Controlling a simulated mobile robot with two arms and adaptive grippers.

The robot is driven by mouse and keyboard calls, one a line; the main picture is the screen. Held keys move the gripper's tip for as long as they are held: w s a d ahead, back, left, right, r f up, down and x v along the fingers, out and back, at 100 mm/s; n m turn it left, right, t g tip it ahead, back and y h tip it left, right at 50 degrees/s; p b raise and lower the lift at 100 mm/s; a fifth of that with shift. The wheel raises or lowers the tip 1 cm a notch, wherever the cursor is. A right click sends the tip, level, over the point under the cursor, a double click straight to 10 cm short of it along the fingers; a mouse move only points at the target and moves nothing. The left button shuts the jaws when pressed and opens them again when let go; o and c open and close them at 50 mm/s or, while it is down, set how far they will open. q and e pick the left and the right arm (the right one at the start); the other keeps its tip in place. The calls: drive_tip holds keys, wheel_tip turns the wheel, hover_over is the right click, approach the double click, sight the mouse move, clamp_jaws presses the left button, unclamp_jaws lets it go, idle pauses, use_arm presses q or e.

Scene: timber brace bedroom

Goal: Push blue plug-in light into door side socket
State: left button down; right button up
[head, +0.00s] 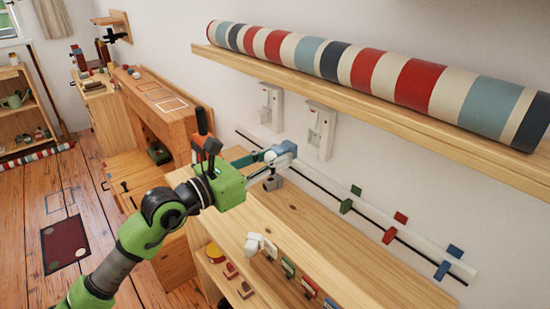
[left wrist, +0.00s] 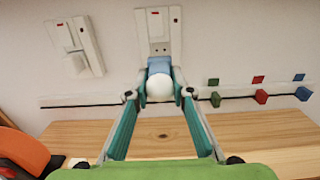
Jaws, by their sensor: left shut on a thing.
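The blue plug-in light (left wrist: 159,67), with a white round globe, is held between the fingertips of my left gripper (left wrist: 158,92). In the head view the light (head: 284,150) is by the wall above the wooden bench top, with my left gripper (head: 268,156) shut on it. Two white wall sockets show in the head view, a left one (head: 270,108) and a right one (head: 320,132). In the left wrist view the light overlaps the lower part of the right socket (left wrist: 159,25). Contact cannot be told. No label shows which socket is door side. My right gripper is out of view.
A wall shelf (head: 400,120) carrying a striped roll (head: 370,75) juts out above the sockets. A white rail with a black line (head: 340,190) and coloured blocks runs below them. The wooden bench top (head: 300,215) is mostly clear. An orange thing (left wrist: 22,148) is near my left gripper.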

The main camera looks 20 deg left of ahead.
sight(266, 161)
use_arm(q)
drive_tip(key=shift+p+x, duration=0.5)
drive_tip(key=shift+x, duration=2.4)
drive_tip(key=shift+p, duration=0.4)
drive_tip(key=shift+x, duration=1.3)
drive_tip(key=c, duration=1.7)
unclamp_jaws()
drive_tip(key=shift+d, duration=0.1)
drive_tip(key=v, duration=1.2)
